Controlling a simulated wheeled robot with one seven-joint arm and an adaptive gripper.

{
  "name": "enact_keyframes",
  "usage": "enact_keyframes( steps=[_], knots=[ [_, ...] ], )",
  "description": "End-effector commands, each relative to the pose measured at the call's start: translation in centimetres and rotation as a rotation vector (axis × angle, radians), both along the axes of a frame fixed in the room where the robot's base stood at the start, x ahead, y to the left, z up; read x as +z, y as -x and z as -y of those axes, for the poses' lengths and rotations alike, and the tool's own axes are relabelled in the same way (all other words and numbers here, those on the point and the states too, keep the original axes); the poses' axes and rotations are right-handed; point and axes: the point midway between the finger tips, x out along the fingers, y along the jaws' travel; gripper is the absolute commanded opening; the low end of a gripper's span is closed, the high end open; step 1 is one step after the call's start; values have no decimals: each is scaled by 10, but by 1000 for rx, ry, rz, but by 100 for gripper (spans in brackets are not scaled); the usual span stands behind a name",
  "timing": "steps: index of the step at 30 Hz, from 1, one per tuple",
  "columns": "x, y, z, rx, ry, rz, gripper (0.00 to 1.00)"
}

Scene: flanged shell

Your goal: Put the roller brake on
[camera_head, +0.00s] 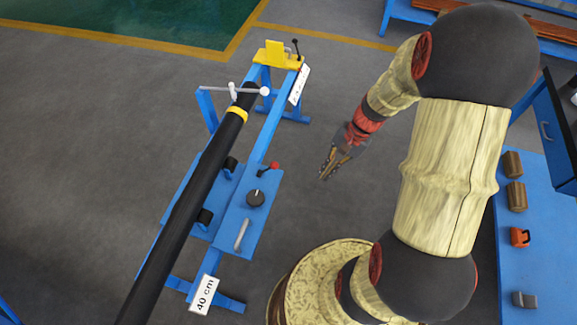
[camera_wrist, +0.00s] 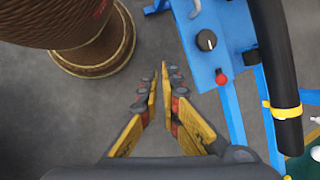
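A blue roller stand (camera_head: 265,135) carries a long black pipe (camera_head: 190,205) with a yellow band. On its blue side panel (camera_head: 232,250) are a red-knobbed lever (camera_head: 274,166), a black dial (camera_head: 256,198) and a grey lever (camera_head: 241,235). No label marks which lever is the roller brake. In the wrist view the red knob (camera_wrist: 221,78), dial (camera_wrist: 206,40) and grey lever (camera_wrist: 195,8) lie ahead and right of my gripper (camera_wrist: 161,68). My gripper (camera_head: 326,174) is open and empty, right of the panel, apart from it, pointing downward.
A white cross-handle (camera_head: 232,92) and a yellow end piece with a black lever (camera_head: 278,54) are at the stand's far end. Bare floor lies between panel and gripper.

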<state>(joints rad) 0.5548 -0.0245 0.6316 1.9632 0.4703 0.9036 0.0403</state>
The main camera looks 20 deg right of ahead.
Motion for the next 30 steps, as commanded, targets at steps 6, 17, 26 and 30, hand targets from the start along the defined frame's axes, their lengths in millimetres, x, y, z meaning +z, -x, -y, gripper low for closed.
enact_keyframes(
  steps=[6, 17, 26, 30],
  knots=[
    [-87, -25, 11, -316, -176, -87, 0],
    [-128, -116, 36, -707, -334, -37, 0],
    [-125, -123, 37, -753, -351, -39, 0],
    [-125, -123, 37, -752, -350, -39, 0]
  ],
)
